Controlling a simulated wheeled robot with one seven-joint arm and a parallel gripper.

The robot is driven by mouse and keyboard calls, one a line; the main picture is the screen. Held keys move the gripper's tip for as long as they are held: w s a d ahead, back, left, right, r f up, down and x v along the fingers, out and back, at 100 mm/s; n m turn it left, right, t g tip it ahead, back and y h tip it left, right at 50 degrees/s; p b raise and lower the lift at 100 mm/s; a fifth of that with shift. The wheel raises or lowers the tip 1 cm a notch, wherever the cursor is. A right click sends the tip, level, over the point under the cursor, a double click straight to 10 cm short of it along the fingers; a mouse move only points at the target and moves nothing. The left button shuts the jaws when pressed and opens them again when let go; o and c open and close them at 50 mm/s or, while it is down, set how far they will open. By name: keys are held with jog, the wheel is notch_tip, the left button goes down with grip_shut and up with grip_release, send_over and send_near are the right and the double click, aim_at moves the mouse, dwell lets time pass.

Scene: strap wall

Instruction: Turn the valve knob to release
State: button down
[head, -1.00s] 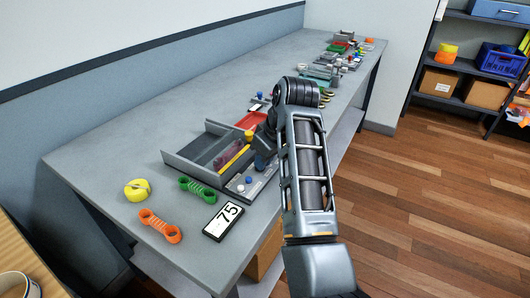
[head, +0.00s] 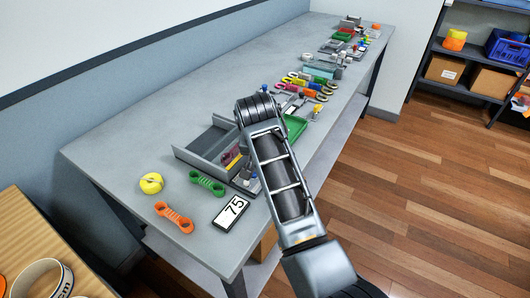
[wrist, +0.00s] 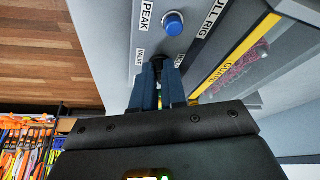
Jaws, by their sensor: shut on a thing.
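A grey panel with printed labels fills the upper middle of the wrist view. My gripper (wrist: 158,78) has its two dark blue fingers close together against this panel, shut on a small dark knob (wrist: 157,60), mostly hidden between the fingertips. I cannot tell from its look which way it is turned. A round blue button (wrist: 173,23) sits just beyond the fingertips, next to the label "PEAK". In the head view the panel (head: 246,182) shows at the front of a grey open box (head: 197,151), partly behind my arm, which also hides the gripper.
A clear cover with a yellow edge (wrist: 246,42) stands close right of my fingers. On the bench, a yellow tape roll (head: 151,183), a green link (head: 207,183), an orange link (head: 174,217) and a "75" sign (head: 231,213) lie near. Bare bench lies behind the box.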

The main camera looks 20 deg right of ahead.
jog(key=shift+w+a+m+g+h, duration=0.15)
jog(key=shift+m+g+h, duration=0.2)
jog(key=shift+m, duration=0.8)
jog(key=shift+w+a+m+g+h, duration=0.1)
jog(key=shift+m+g+h, duration=0.2)
jog(key=shift+m, duration=0.85)
jog(key=c, duration=1.2)
grip_release()
jog(key=shift+r, duration=0.1)
jog(key=b+v, duration=0.1)
jog(key=v, duration=0.6)
jog(key=shift+a+r, duration=0.1)
jog(key=shift+r, duration=0.2)
jog(key=shift+s, duration=0.1)
